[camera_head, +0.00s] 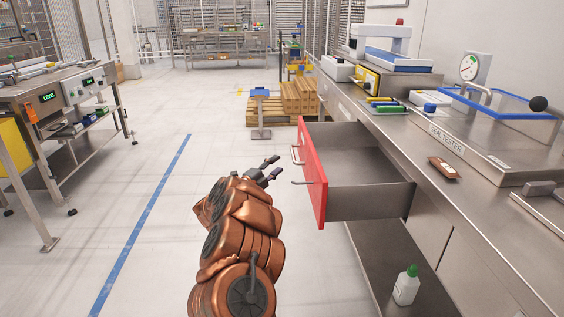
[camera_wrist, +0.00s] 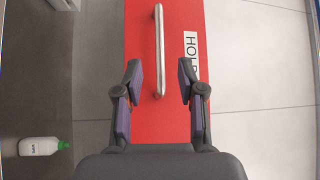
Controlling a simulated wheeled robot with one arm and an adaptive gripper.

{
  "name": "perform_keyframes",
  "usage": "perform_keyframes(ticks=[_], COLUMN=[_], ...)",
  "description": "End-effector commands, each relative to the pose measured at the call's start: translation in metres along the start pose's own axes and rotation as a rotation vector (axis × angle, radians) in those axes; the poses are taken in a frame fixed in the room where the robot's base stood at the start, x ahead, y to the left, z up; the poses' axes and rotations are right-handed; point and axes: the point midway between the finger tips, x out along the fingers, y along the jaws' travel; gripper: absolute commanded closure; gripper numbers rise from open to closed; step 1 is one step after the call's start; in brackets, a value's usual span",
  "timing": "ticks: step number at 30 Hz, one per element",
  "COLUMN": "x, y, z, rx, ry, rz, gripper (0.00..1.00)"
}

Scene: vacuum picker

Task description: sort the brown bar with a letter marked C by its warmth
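A small brown bar (camera_head: 443,168) with a light mark lies on the steel counter, right of the drawer; its letter is too small to read. A drawer with a red front (camera_head: 314,175) stands pulled out under the counter, and the part of its inside that shows is empty. My gripper (camera_head: 271,168) is open and empty in front of the red front. In the wrist view its fingers (camera_wrist: 160,82) appear either side of the handle's lower end; contact cannot be told.
The counter (camera_head: 480,208) bears a "SEAL TESTER" label, coloured pens (camera_head: 388,104) and a gauge (camera_head: 469,66). A white bottle with green cap (camera_head: 406,286) stands on the shelf below. A steel bench (camera_head: 45,80) is at left. Clear floor (camera_head: 150,200) lies between.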

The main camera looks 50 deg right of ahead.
Motion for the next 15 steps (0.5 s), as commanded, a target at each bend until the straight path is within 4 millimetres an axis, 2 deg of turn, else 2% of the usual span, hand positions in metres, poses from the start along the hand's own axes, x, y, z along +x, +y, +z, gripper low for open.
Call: perform_keyframes(ticks=[3,6,15], x=[-0.015,-0.020,-0.023], y=[0.000,0.000,0.000], z=[0.002,0.001,0.000], rx=[0.000,0.001,0.000], ry=[-0.005,-0.004,-0.001], rz=[0.003,0.003,0.001], gripper=[0.61,0.61,0.61])
